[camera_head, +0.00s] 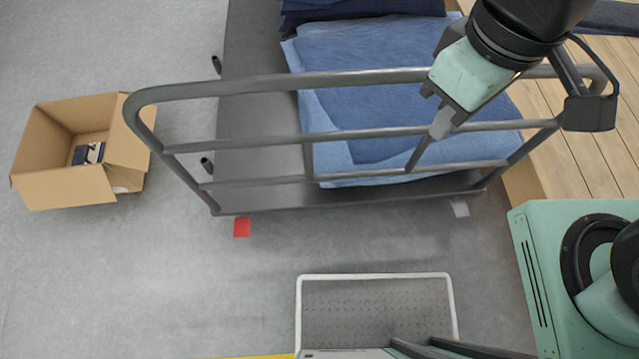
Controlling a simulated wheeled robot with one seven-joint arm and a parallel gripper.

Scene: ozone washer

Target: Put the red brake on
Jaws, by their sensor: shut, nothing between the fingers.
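The red brake (242,227) is a small red pedal at the near edge of a dark grey cart (255,170), left of the middle, low to the floor. A light grey pedal (460,208) sits at the same edge further right. My gripper (440,130) is at the upper right, over the cart's tubular handle rails, well away from the red brake. It is shut and empty. Its fingertips overlap the rails in the picture, and I cannot tell whether they touch. The red brake is in plain view.
The cart's handle frame (290,82) rises above the pedals. Folded blue cloth (365,115) lies on the cart. An open cardboard box (65,188) stands on the left. Wooden slats (575,160) lie at right. The grey floor in front of the red brake is clear.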

